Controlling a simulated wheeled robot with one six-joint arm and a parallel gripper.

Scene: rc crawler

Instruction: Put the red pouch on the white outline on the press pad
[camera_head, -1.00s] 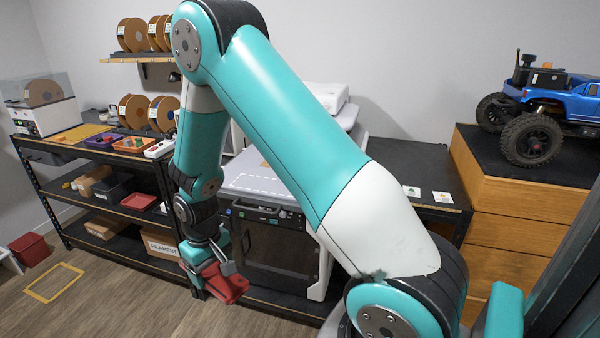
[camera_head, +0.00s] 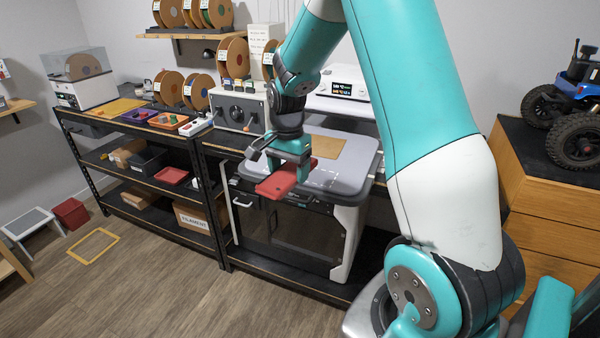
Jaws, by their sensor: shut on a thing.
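My gripper (camera_head: 287,170) points down and is shut on the red pouch (camera_head: 276,184). The pouch is held roughly level at the front left edge of the grey press pad (camera_head: 350,160) on top of the printer-like machine. I cannot tell whether it touches the pad. Parts of a white outline (camera_head: 322,178) show on the pad to the right of the pouch; my gripper and the pouch hide the rest. A tan sheet (camera_head: 326,147) lies on the pad behind.
A grey device with knobs (camera_head: 238,109) stands behind and left of the pad. A white device with a display (camera_head: 345,90) stands behind it. Shelves with trays (camera_head: 168,121) are at left. A wooden cabinet (camera_head: 520,190) bearing a blue crawler (camera_head: 570,110) is at right.

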